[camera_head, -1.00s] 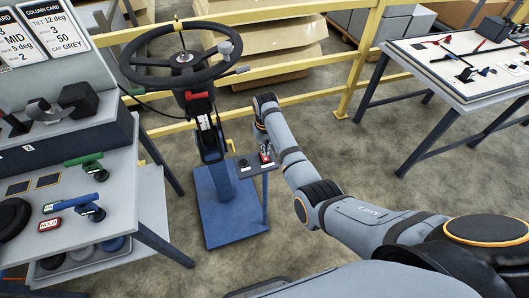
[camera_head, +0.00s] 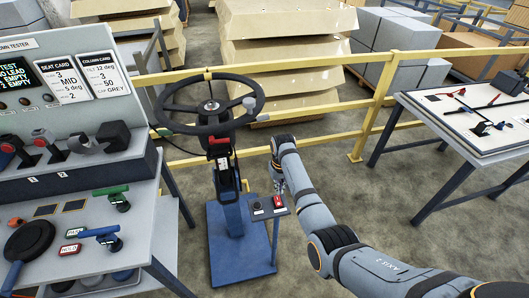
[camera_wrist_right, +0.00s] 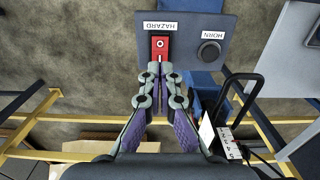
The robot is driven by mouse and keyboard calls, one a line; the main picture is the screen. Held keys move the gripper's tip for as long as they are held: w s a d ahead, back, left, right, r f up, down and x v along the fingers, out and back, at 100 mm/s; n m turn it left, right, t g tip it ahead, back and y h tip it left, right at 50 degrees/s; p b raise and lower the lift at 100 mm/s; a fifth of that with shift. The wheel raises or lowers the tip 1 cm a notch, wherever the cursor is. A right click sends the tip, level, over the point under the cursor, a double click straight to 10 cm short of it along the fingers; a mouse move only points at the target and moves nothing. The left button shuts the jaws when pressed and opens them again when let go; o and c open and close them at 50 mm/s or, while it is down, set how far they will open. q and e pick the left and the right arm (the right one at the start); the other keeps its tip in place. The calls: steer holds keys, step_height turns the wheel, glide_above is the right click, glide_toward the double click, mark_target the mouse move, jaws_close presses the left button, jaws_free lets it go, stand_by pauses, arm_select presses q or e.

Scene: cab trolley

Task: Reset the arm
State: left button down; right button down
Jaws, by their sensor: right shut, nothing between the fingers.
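My right gripper (camera_wrist_right: 160,82) is shut and empty, with its fingertips at the red hazard switch (camera_wrist_right: 160,46) on a small dark panel in the wrist view. I cannot tell whether the tips touch it. A round black horn button (camera_wrist_right: 209,51) sits beside that switch. In the head view my right arm reaches in from the lower right, and its gripper (camera_head: 279,187) is small beside the panel (camera_head: 268,209), by the red switch (camera_head: 278,202). My left gripper is not in view.
A steering wheel (camera_head: 172,122) on a blue stand (camera_head: 222,252) is just left of my right gripper. A tester bench (camera_head: 140,225) with levers stands at left, a white table (camera_head: 475,150) at right. A yellow rail (camera_head: 330,105) runs behind.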

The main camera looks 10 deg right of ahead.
steer(key=s+d+f+t, duration=0.1)
steer(key=s+d, duration=0.2)
steer(key=s, duration=0.4)
steer(key=s+d+f+t, duration=0.1)
steer(key=s+d+f, duration=0.1)
steer(key=s+d, duration=0.3)
steer(key=s+r+t, duration=0.1)
steer(key=s+r, duration=0.3)
steer(key=s, duration=0.4)
steer(key=s+r+t, duration=0.1)
steer(key=s+r, duration=0.3)
steer(key=s, duration=0.3)
steer(key=s+d+f+g+h, duration=0.1)
steer(key=s+f, duration=0.1)
steer(key=f, duration=1.2)
steer(key=s+d+f+g, duration=0.1)
steer(key=f, duration=1.3)
steer(key=s+d+f, duration=0.1)
steer(key=s+f, duration=1.3)
steer(key=s, duration=0.4)
steer(key=shift+f+g, duration=0.35)
steer(key=shift+g, duration=0.05)
